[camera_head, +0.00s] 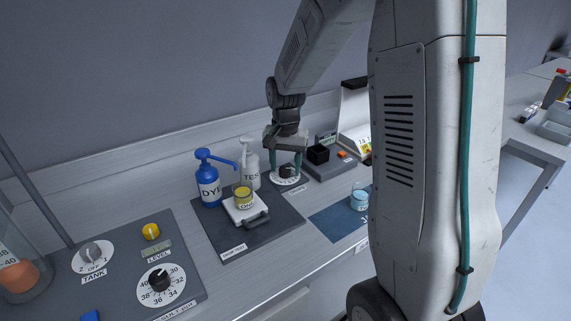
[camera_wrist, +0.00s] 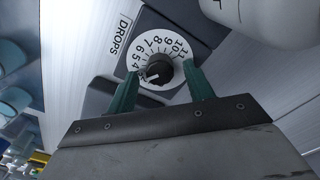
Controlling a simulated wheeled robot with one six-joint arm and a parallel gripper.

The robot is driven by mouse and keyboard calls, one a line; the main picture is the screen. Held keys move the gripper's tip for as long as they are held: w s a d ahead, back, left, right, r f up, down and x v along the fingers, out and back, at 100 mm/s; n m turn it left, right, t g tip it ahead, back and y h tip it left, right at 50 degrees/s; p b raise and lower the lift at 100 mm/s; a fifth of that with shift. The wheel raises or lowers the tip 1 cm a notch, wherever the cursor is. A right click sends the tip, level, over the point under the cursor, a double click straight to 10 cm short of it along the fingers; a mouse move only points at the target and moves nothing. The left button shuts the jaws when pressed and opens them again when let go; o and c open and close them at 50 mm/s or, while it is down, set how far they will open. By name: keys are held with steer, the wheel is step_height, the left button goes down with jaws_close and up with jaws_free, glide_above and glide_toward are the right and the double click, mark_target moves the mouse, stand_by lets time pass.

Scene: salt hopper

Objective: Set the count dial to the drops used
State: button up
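The count dial (camera_wrist: 160,46) is a white numbered disc with a black round knob (camera_wrist: 159,70), beside a DROPS label (camera_wrist: 122,35). The knob's white mark points left in the wrist view, near the low numbers around 4; the exact number is unclear. In the head view my gripper (camera_head: 285,166) points down over the dial (camera_head: 286,180), at the back of the bench.
A blue DYE bottle (camera_head: 209,186) and white TES-labelled bottle (camera_head: 250,168) stand left of my gripper. A cup of yellow liquid (camera_head: 243,196) is on a white plate. A blue-liquid beaker (camera_head: 360,199) stands on a blue mat (camera_head: 335,225).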

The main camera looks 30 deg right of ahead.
mark_target(286, 168)
step_height(286, 168, up, 8)
steer(key=shift+f, duration=0.1)
stand_by(0.4)
stand_by(0.5)
steer(key=shift+s, duration=0.1)
steer(key=s+a+r+n, duration=0.2)
steer(key=s+a+n, duration=0.1)
steer(key=s, duration=0.6)
steer(key=s+a+r+n+t, duration=0.1)
steer(key=s+a+r+n, duration=0.1)
steer(key=s, duration=0.7)
steer(key=s+a+r+n, duration=0.2)
steer(key=s+a+n, duration=0.2)
steer(key=s, duration=0.5)
steer(key=shift+s+a+r, duration=0.2)
steer(key=shift+a+r, duration=0.2)
steer(key=shift+a, duration=0.65)
